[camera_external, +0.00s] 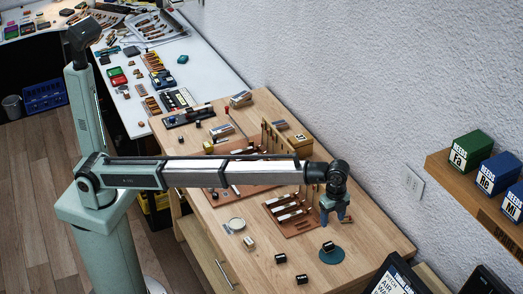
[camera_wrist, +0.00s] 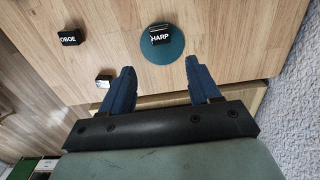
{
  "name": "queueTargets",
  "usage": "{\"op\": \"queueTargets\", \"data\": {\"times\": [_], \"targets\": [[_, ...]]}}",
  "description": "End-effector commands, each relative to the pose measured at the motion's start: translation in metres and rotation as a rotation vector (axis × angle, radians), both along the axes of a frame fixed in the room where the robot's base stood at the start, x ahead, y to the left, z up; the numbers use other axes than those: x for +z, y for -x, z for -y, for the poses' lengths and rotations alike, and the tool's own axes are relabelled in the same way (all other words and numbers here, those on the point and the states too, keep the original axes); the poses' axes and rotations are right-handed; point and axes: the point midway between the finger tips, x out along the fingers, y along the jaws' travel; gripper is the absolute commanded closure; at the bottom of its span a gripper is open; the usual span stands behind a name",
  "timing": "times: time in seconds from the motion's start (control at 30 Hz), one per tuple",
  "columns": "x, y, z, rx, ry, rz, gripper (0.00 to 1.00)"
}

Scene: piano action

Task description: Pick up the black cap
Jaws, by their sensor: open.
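No thing is plainly marked as the black cap; the candidates are small black blocks with white lettering. One, reading HARP (camera_wrist: 160,34), sits on a round teal disc (camera_wrist: 176,54); in the external view the block (camera_external: 328,246) is on the disc (camera_external: 340,257) near the table's right end. Another, reading OBOE (camera_wrist: 69,38), lies on bare wood to its left. My gripper (camera_external: 335,217) hangs above the table near the disc. In the wrist view its blue fingers (camera_wrist: 158,72) are apart with nothing between them.
The wooden table (camera_external: 385,240) has free room near its right end. A brown board with white-topped pieces (camera_external: 290,213) lies close left of my gripper. More small blocks (camera_external: 301,279) lie near the front edge. A wall rises behind. Dark boxes (camera_external: 395,275) stand at lower right.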

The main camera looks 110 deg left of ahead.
Motion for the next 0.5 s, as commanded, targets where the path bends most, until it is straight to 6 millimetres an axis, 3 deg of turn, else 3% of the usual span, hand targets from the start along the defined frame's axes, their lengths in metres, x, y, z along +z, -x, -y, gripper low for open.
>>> {"op": "queueTargets", "data": {"times": [0.2, 0.5], "targets": [[0.046, -0.002, 0.000, 0.000, 0.000, 0.003, 0.38], [0.019, 0.053, 0.049, -0.274, -0.199, 0.092, 0.38]]}}
